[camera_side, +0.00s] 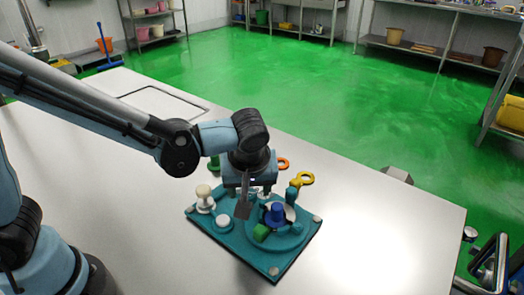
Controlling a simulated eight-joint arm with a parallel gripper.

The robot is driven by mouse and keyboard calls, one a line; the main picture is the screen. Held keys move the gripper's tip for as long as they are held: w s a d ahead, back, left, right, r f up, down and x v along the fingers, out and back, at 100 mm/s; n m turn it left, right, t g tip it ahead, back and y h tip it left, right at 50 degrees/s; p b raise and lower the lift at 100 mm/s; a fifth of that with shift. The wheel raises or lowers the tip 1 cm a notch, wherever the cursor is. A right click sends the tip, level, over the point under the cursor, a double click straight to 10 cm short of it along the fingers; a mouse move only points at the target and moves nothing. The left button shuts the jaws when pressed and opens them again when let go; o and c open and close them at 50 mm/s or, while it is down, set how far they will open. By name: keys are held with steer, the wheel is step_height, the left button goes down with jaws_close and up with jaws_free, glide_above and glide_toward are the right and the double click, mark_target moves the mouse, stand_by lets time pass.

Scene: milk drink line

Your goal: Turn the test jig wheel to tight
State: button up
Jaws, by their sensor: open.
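The test jig (220,232) is a teal board with a dark edge, lying on the pale table with several fittings on it. A round teal part with a blue knob (274,213) and a green block (261,232) sits right of its middle; it may be the wheel, but its setting cannot be read. My gripper (249,206) points down over the jig, just left of the blue knob. It is open, with nothing seen between its fingers. The gripper hides part of the board behind it, and I cannot tell whether it touches anything.
White knobs (204,198) stand on the jig's left side. An orange ring (283,163) and a yellow ring (306,178) are at its back, with a green piece (213,163) at back left. The table (380,235) is clear to the right of the jig.

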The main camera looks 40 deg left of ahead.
steer(key=shift+x, duration=0.75)
steer(key=c, duration=1)
steer(key=shift+c, duration=0.2)
